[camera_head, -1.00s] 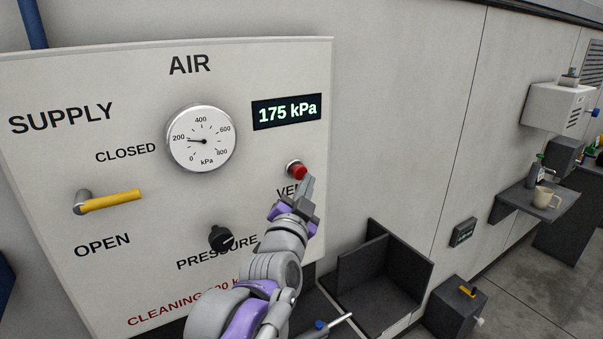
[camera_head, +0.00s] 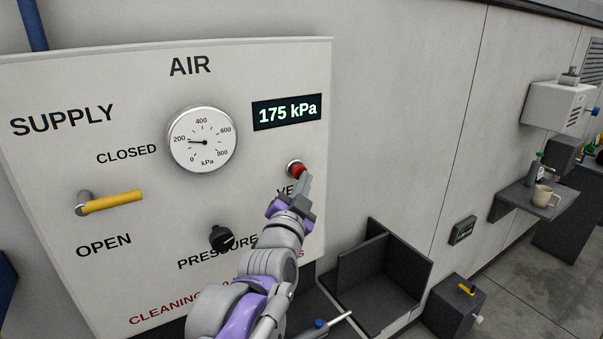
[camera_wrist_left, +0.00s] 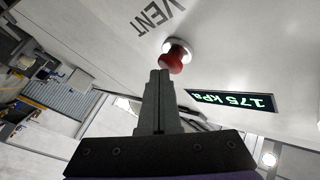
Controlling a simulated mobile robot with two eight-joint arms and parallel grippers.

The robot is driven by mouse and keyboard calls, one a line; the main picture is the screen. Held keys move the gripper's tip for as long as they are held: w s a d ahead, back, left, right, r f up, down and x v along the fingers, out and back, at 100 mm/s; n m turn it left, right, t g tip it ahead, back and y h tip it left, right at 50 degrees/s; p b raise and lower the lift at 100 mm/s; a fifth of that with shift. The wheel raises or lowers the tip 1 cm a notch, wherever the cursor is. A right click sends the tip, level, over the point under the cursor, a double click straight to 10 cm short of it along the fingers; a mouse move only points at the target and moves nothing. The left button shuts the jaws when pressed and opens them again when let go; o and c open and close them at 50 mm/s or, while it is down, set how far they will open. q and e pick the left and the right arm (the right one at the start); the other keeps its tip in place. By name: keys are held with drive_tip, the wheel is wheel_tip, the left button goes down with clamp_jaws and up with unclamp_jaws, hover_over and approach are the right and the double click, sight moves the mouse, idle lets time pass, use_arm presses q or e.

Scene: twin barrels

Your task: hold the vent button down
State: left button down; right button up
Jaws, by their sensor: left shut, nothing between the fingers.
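The red vent button (camera_head: 297,169) stands out from a pale ring on the AIR panel (camera_head: 60,160), under the display. My left gripper (camera_head: 304,180) is shut and empty, its fingertips right at the button's lower edge. In the left wrist view the shut fingers (camera_wrist_left: 159,75) end just in front of the red button (camera_wrist_left: 175,58); whether they touch it I cannot tell. The display (camera_head: 287,112) reads 175 kPa, and the gauge (camera_head: 202,140) needle points near 200. My right gripper is not in view.
The yellow supply handle (camera_head: 112,202) lies roughly level at the panel's left. A black pressure knob (camera_head: 222,238) sits left of my forearm. A dark open bin (camera_head: 385,280) is below right. A shelf with a mug (camera_head: 545,196) is farther right.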

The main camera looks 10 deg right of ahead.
use_arm(q)
drive_tip(key=shift+w+a, duration=0.1)
drive_tip(key=shift+w, duration=0.15)
idle(0.3)
drive_tip(key=shift+s+d+b, duration=0.3)
drive_tip(key=shift+s+b, duration=0.15)
drive_tip(key=shift+s, duration=0.4)
